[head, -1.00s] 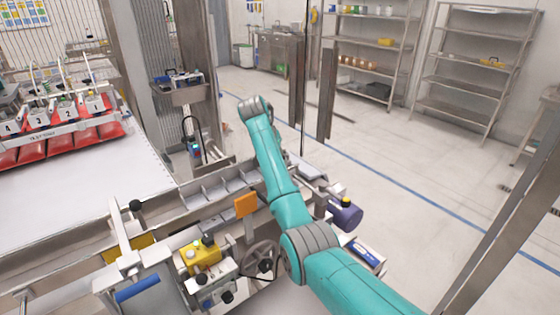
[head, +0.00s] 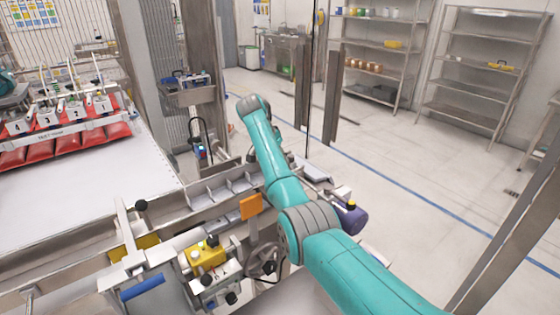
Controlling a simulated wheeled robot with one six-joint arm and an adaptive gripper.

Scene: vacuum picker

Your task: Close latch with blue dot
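I cannot make out a latch with a blue dot in the head view. A small blue spot shows on a dark device (head: 200,152) by the metal post, too small to tell what it is. A blue bar handle (head: 142,287) is on the machine's near side. My teal arm reaches up and away across the machine's right end, and its far joint is near the post.
The machine has a yellow block with knobs (head: 207,257), an orange plate (head: 250,207), a handwheel (head: 262,260) and a purple cylinder (head: 352,218) close to my arm. A white conveyor (head: 90,195) lies left, with red bins (head: 75,138). The floor at right is open before shelves (head: 480,75).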

